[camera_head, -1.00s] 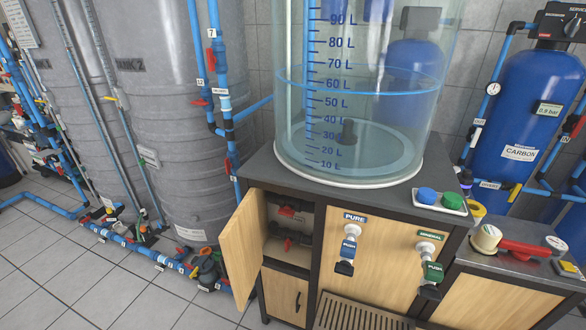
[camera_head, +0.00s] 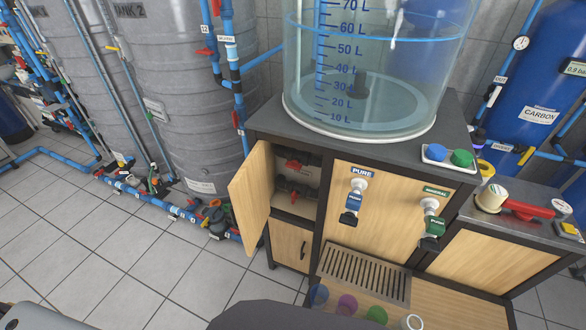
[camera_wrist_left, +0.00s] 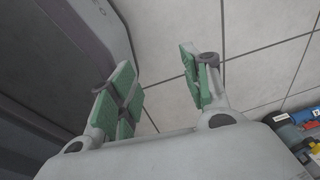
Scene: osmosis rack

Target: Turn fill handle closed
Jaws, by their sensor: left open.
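Two red valve handles show inside the open cabinet compartment in the head view: an upper red handle (camera_head: 296,164) and a lower red handle (camera_head: 292,195), both on dark pipework. I cannot tell which is the fill handle. The wooden cabinet door (camera_head: 252,196) stands swung open to the left. My left gripper (camera_wrist_left: 160,68) is open and empty in the left wrist view, its green-padded fingers over grey floor tiles, with no valve handle between them. The left gripper does not show in the head view, and the right gripper is not in view.
A clear graduated tank (camera_head: 365,75) stands on the dark countertop (camera_head: 265,122). Pure (camera_head: 353,200) and mineral (camera_head: 431,225) taps stick out of the front panel. Blue pipes (camera_head: 150,200) run along the floor at left. The tiled floor (camera_head: 120,255) before the cabinet is clear.

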